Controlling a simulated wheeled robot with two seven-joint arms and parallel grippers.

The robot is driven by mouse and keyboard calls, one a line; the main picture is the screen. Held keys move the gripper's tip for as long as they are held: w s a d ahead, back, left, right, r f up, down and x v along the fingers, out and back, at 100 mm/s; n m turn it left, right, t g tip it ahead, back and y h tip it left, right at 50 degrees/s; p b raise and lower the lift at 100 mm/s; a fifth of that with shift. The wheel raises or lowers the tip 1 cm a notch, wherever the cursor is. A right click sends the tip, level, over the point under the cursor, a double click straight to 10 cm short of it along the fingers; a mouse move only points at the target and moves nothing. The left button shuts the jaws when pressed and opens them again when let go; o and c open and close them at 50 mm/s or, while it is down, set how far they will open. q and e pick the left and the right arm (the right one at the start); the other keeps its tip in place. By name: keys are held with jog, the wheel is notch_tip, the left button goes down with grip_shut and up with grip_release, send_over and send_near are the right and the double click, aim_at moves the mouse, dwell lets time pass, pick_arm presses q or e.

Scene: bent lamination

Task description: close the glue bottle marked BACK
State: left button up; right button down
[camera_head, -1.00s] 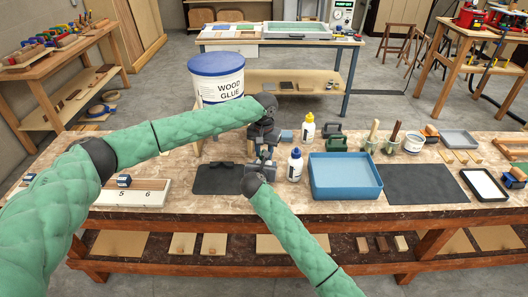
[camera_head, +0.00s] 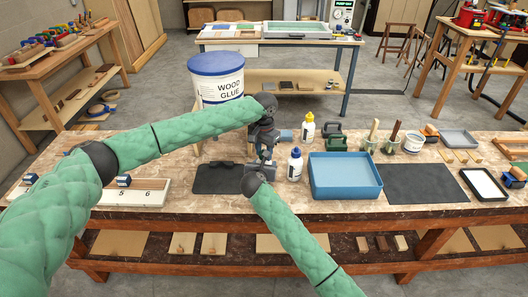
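Two white glue bottles stand upright on the bench. One bottle with a yellow top (camera_head: 308,132) is farther back, and one bottle with a dark blue top (camera_head: 295,166) is nearer. Both tops appear to be on. I cannot read a BACK mark on either. My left gripper (camera_head: 264,145) points down just left of the bottles, apart from them. My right gripper (camera_head: 262,166) is close in front of and below it, left of the blue-topped bottle. The grippers overlap in the view, so their fingers and anything between them are hard to make out.
A blue tray (camera_head: 345,193) stands right of the bottles, with a dark mat (camera_head: 425,184) beyond it. A black clipboard-like board (camera_head: 217,179) lies left of the grippers. A large wood glue bucket (camera_head: 218,80) stands behind my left arm. Brush pots (camera_head: 413,143) stand at the back right.

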pick_arm(q)
jog(key=o, duration=0.3)
jog(key=shift+r, duration=0.1)
jog(key=shift+r, duration=2.15)
jog(key=shift+c, duration=0.2)
